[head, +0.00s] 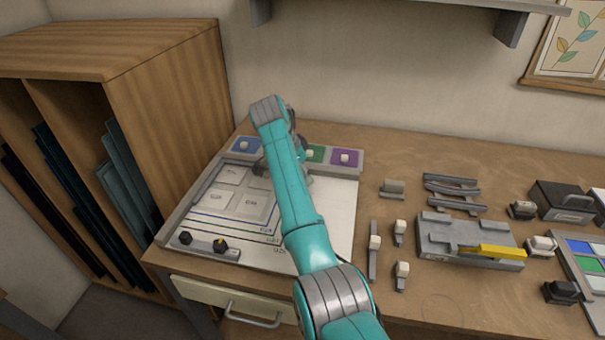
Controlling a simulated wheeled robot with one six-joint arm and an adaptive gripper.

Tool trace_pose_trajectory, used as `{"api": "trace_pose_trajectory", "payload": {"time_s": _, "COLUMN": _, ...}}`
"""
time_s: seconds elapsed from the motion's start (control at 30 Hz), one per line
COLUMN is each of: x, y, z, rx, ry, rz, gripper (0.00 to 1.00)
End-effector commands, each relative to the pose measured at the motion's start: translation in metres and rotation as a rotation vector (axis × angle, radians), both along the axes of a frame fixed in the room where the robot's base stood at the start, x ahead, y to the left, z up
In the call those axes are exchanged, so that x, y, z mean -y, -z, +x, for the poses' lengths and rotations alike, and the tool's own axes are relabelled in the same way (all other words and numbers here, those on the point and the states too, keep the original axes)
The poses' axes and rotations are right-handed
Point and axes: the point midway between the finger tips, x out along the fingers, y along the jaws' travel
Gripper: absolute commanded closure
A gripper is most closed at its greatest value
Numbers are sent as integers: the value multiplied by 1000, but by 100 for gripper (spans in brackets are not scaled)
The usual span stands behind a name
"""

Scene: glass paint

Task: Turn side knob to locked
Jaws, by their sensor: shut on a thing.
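A light board with a grey frame (339,170) lies on the bench at the left. Two dark knobs sit on a grey strip at its front left: a left knob (185,238) and a right knob (219,245) with a yellow mark. I cannot tell which knob is the side knob, nor any locked marking. My gripper (262,166) is low over the back part of the board, mostly behind my teal arm. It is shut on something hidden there.
A wooden rack (165,110) stands close at the left. A grey block with a yellow bar (500,251), several small white-topped tools and dark boxes occupy the right. A shelf (400,9) hangs above. A drawer (240,304) is below the front edge.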

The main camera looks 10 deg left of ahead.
Motion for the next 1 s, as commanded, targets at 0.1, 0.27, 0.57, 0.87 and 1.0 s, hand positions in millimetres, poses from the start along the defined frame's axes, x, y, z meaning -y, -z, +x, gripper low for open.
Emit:
{"api": "trace_pose_trajectory", "payload": {"time_s": 0.1, "x": 0, "y": 1, "z": 0, "rx": -1, "ry": -1, "rz": -1, "gripper": 100}}
{"api": "trace_pose_trajectory", "payload": {"time_s": 0.27, "x": 0, "y": 1, "z": 0, "rx": -1, "ry": -1, "rz": -1, "gripper": 41}}
{"api": "trace_pose_trajectory", "payload": {"time_s": 0.57, "x": -1, "y": -2, "z": 0, "rx": 0, "ry": -1, "rz": 0, "gripper": 41}}
{"api": "trace_pose_trajectory", "payload": {"time_s": 0.87, "x": -13, "y": -39, "z": -11, "rx": 1, "ry": -3, "rz": 0, "gripper": 41}}
{"api": "trace_pose_trajectory", "payload": {"time_s": 1.0, "x": -18, "y": -57, "z": -15, "rx": 2, "ry": -2, "rz": 0, "gripper": 41}}
